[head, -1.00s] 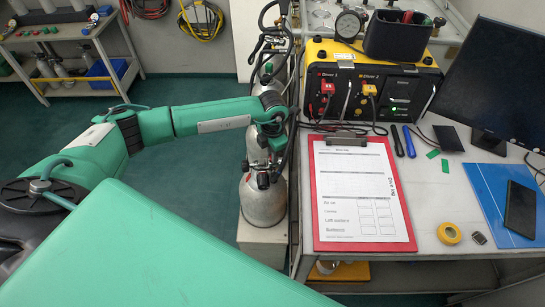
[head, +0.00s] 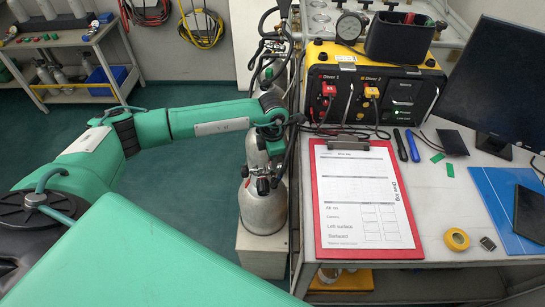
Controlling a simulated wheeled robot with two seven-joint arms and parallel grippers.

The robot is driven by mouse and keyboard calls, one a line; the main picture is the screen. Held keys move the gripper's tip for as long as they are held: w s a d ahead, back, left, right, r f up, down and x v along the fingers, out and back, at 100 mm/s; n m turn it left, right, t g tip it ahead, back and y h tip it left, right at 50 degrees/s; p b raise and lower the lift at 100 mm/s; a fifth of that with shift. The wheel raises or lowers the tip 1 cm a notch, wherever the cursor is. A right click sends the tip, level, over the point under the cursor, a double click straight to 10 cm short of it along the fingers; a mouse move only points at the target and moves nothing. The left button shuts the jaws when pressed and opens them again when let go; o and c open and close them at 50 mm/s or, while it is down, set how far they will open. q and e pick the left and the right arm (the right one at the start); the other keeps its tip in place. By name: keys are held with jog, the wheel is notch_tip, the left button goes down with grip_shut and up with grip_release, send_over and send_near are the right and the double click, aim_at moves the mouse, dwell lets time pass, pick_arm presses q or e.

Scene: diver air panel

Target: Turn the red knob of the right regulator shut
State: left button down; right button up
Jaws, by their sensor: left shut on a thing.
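My left arm reaches in from the left, and its dark gripper (head: 273,134) is at the grey gas cylinders beside the bench. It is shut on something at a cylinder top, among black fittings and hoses. The wrist and fittings hide the fingertips, so I cannot make out the held part or any red knob there. The front cylinder (head: 264,210) stands upright with a black regulator (head: 263,184) on its neck, below the gripper. Another cylinder body (head: 256,150) shows just behind it. My right gripper is not in view.
The bench (head: 442,205) to the right holds a red clipboard (head: 317,215), a yellow diver panel (head: 433,78), a monitor (head: 505,75) and a yellow tape roll (head: 456,239). Black hoses hang close around the gripper. Green floor (head: 195,180) is open left of the cylinders.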

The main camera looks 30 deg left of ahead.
pick_arm(q)
jog(key=c, duration=1.3)
grip_release()
jog(key=shift+r, duration=0.5)
notch_tip(320, 180, up, 13)
jog(key=b, duration=0.1)
jog(key=shift+b, duration=0.35)
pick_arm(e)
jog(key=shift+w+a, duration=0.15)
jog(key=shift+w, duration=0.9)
